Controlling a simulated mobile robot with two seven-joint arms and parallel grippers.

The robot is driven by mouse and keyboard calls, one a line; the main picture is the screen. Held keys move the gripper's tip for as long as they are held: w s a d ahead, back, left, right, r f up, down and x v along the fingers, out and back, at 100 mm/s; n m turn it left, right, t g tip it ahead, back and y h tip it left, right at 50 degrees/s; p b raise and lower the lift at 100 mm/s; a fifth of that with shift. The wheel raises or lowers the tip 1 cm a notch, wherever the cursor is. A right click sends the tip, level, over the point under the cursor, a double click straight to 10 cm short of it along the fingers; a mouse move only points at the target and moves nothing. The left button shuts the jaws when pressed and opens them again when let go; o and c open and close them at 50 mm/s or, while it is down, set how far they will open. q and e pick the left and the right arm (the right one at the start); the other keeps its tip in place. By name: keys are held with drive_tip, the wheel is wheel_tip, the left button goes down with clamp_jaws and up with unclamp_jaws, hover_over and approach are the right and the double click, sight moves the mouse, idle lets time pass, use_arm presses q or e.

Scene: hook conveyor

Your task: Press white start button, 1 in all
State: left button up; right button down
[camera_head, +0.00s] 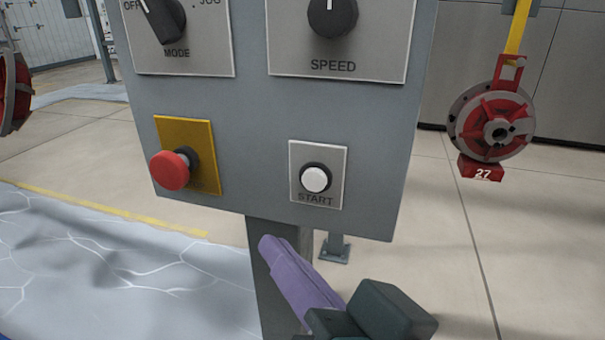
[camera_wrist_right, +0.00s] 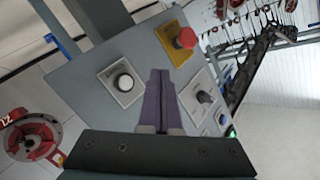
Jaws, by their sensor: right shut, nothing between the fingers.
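The white start button (camera_head: 315,178) sits in a black ring on a plate marked START, at the lower right of a grey control panel (camera_head: 235,118). It also shows in the right wrist view (camera_wrist_right: 125,82), left of the purple fingertips. My right gripper (camera_head: 270,243) is shut and empty, its purple fingers together. In the head view its tip is below and left of the button, and it does not appear to touch it. In the right wrist view the right gripper (camera_wrist_right: 158,75) points at the panel. My left gripper is not in view.
A red emergency button (camera_head: 170,171) on a yellow plate is left of the start button. A MODE knob (camera_head: 163,18) and SPEED knob (camera_head: 332,16) sit above. A red hub part marked 27 (camera_head: 492,128) hangs at right. A post (camera_head: 278,275) stands below the panel.

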sight(314, 180)
idle(0.3)
drive_tip(key=w+d+b, duration=0.1)
drive_tip(key=w, duration=0.1)
drive_tip(key=w+d+b, duration=0.1)
drive_tip(key=w, duration=0.2)
drive_tip(key=w+b, duration=0.1)
drive_tip(key=w, duration=0.2)
drive_tip(key=shift+w+d, duration=0.15)
drive_tip(key=shift+d, duration=0.25)
idle(1.0)
idle(0.8)
drive_tip(key=shift+w, duration=0.1)
